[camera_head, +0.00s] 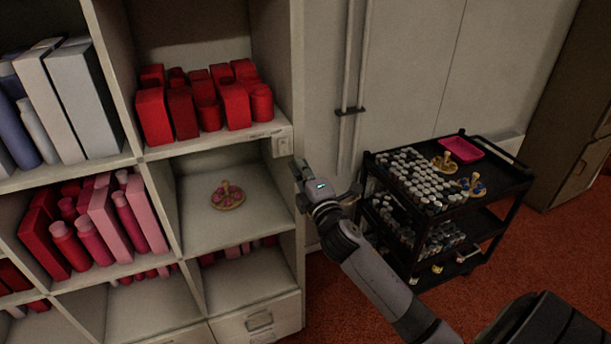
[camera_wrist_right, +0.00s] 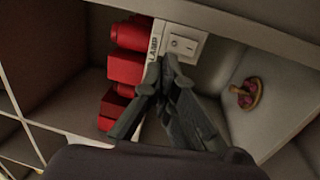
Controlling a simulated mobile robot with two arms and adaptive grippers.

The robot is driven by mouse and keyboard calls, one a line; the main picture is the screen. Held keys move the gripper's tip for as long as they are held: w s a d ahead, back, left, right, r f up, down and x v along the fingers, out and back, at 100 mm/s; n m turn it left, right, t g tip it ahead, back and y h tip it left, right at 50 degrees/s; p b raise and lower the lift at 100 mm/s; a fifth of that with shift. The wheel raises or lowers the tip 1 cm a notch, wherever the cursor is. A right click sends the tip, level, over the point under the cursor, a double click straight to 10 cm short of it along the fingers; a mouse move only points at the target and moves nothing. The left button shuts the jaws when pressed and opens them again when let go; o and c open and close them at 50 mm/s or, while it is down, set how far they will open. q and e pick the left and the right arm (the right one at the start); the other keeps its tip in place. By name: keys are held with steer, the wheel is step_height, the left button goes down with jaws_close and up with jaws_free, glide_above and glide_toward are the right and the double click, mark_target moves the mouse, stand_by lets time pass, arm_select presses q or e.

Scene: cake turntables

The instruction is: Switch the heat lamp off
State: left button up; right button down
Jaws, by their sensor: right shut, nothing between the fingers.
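A small light rocker switch (camera_head: 282,146) sits at the right end of a shelf edge, and it also shows in the wrist view (camera_wrist_right: 182,44). A label reading LAMP (camera_wrist_right: 155,40) is beside it. My right gripper (camera_head: 299,168) is just right of and below the switch in the head view. In the wrist view its closed fingertips (camera_wrist_right: 168,66) point at the switch's lower edge; I cannot tell whether they touch. The gripper is shut and empty. The lamp itself is not clearly visible. My left gripper is out of view.
A round stand with pink pieces (camera_head: 228,196) is in the compartment below the switch. Red boxes and cylinders (camera_head: 205,100) fill the shelf above. A black cart (camera_head: 515,175) with many small pots stands right of my right arm.

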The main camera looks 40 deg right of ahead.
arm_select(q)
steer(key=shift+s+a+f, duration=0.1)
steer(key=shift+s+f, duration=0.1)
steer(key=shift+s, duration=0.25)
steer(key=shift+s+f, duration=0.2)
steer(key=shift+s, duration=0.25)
arm_select(e)
steer(key=s, duration=0.2)
steer(key=s+a, duration=0.1)
steer(key=shift+s+r, duration=0.25)
steer(key=shift+r, duration=0.1)
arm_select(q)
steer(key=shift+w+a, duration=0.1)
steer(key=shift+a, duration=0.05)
